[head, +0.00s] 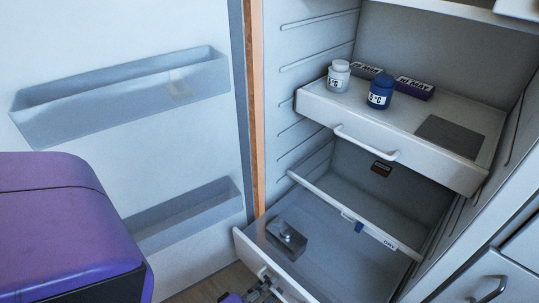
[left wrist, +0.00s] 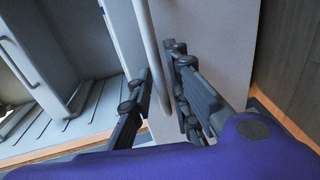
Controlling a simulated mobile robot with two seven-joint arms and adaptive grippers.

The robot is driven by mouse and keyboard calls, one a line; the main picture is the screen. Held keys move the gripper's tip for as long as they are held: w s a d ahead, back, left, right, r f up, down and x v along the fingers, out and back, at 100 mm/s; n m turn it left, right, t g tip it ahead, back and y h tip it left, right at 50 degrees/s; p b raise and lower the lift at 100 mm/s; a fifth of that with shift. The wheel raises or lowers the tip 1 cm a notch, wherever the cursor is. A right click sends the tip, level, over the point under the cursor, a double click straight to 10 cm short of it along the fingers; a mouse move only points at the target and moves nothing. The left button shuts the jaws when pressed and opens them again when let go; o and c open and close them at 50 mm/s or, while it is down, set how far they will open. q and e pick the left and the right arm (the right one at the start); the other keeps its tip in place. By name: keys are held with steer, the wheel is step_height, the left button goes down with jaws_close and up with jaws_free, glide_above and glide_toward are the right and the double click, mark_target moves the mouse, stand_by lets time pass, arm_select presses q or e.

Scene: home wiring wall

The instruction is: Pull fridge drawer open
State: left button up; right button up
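The open fridge holds a lower drawer (head: 345,270), which stands pulled out with a clear-looking front compartment and a small grey box (head: 287,238) inside. Its handle (head: 270,283) is at the bottom edge of the head view, partly hidden. My left gripper (head: 257,293) is at this handle, mostly cut off by the frame. My right gripper is in neither view.
An upper drawer (head: 320,106) with its own handle (head: 365,146) carries a white jar (head: 338,77), a blue jar (head: 380,91) and dark boxes (head: 413,88). The open fridge door (head: 120,130) with two bins stands at left. Another handled front (head: 480,290) is at lower right.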

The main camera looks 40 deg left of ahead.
arm_select(q)
steer(key=v, duration=1.1)
steer(key=shift+s, duration=0.4)
steer(key=shift+w, duration=0.1)
